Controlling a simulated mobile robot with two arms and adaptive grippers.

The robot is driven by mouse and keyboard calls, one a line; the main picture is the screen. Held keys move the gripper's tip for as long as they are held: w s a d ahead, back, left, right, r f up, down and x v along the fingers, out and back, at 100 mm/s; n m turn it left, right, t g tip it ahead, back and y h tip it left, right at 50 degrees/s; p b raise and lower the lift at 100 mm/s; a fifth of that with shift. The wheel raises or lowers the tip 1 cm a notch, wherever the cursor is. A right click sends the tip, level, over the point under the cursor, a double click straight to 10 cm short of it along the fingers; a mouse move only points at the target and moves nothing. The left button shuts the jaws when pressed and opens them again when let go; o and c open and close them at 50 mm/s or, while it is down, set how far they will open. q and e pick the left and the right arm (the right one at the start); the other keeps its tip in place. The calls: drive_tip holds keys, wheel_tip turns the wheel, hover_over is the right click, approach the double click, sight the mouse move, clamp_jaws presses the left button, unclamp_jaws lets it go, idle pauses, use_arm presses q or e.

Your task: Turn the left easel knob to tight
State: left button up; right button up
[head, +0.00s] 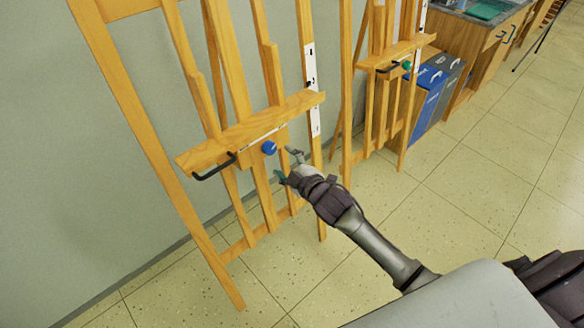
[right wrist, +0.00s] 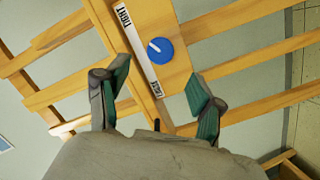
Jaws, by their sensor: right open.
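The left easel (head: 240,90) is wooden and stands against the wall in the head view. Its blue round knob (head: 269,147) sits on the mast just below the ledge. In the right wrist view the knob (right wrist: 160,51) has a white pointer line, angled toward a white strip (right wrist: 137,48) marked TIGHT at one end and, it seems, LOOSE at the other. My right gripper (head: 287,164) is open and empty, just right of the knob and apart from it. In the right wrist view its two green-padded fingers (right wrist: 160,85) are spread, with the knob beyond and between them. My left gripper is not in view.
A black bent handle (head: 214,168) sticks out under the easel's ledge (head: 250,130). A second easel (head: 385,70) with a green knob (head: 406,66) stands to the right. Blue and grey bins (head: 428,80) and a wooden cabinet (head: 495,50) are beyond. The tiled floor in front is clear.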

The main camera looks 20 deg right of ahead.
drive_tip(key=shift+v, duration=1.7)
drive_tip(key=s+d+f+m+g+h, duration=0.15)
drive_tip(key=s+f, duration=0.35)
drive_tip(key=f, duration=0.5)
drive_tip(key=s+d+f+m+g, duration=0.1)
drive_tip(key=s+f+m+g, duration=0.3)
drive_tip(key=f, duration=0.6)
drive_tip(key=s+d+f+g+h, duration=0.1)
drive_tip(key=s+d+f, duration=0.1)
drive_tip(key=s+f, duration=0.7)
drive_tip(key=s+a+f+m+g, duration=0.1)
drive_tip(key=s+f+g, duration=0.1)
drive_tip(key=s+f, duration=0.4)
drive_tip(key=s+f+m+g, duration=0.2)
drive_tip(key=s+f, duration=0.4)
drive_tip(key=s, duration=0.8)
drive_tip(key=s+a+f+m+g, duration=0.1)
drive_tip(key=s+f+g, duration=0.2)
drive_tip(key=s+f, duration=0.3)
drive_tip(key=s, duration=0.5)
drive_tip(key=shift+a+m+g, duration=0.35)
